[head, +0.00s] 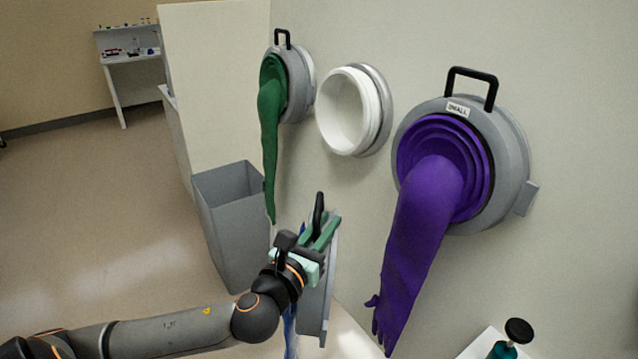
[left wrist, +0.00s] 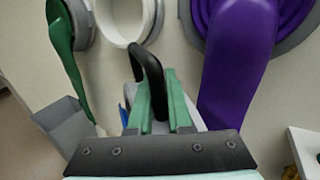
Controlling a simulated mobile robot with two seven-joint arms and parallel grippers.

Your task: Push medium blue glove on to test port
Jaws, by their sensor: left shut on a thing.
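My left gripper (head: 322,232) is shut on the black handle (head: 319,208) of a grey glove ring (head: 318,300), held low in front of the wall. In the left wrist view, the green fingers (left wrist: 160,100) close around the black handle (left wrist: 150,75). A strip of blue glove (head: 290,332) hangs below my wrist, and my arm hides most of it. An open white port (head: 341,112) with a grey collar stands out from the wall, above and apart from the held ring. It also shows in the left wrist view (left wrist: 122,20). My right gripper is not in view.
A green glove (head: 269,130) hangs left of the white port. A purple glove (head: 425,215) in a ring labelled SMALL hangs to its right. A grey bin (head: 233,225) stands at lower left. A white surface with a black-capped bottle (head: 507,345) is at lower right.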

